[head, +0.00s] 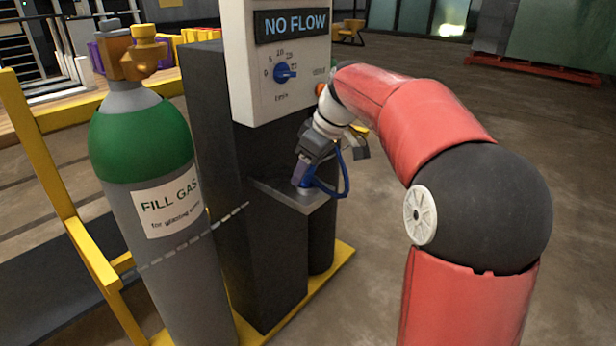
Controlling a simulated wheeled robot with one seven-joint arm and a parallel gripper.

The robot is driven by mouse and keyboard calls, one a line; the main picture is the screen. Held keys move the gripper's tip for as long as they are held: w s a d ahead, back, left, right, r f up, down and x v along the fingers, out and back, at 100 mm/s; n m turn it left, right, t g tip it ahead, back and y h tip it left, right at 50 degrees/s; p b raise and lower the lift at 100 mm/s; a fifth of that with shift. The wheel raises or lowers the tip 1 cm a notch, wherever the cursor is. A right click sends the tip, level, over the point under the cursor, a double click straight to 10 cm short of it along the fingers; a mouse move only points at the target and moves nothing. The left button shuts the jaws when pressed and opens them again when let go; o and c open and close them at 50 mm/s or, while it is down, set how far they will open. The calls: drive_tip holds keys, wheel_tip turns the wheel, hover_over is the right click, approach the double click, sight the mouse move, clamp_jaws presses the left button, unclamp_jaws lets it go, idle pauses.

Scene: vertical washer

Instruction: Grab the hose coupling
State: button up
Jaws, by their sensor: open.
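A small purple and blue fitting (302,173), which looks like the hose coupling, stands on a grey shelf (318,197) on the front of the dark cabinet. A blue hose (345,180) loops up from it on the right. My gripper (333,156) is just above and to the right of the fitting, with its dark fingers spread apart. The left finger overlaps the top of the fitting in this view. I cannot tell whether they touch. The gripper partly hides the fitting's upper end and part of the hose.
A green and grey gas cylinder (150,200) with a brass valve (135,55) stands at the left, strapped beside the dark cabinet (262,255). Above the shelf is a panel (250,80) reading "NO FLOW" with a blue dial (285,72). Yellow rails (65,180) edge the left.

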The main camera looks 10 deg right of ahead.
drive_tip(key=shift+c, duration=0.2)
drive_tip(key=c, duration=1)
drive_tip(key=shift+r, duration=0.15)
drive_tip(key=shift+c, duration=0.2)
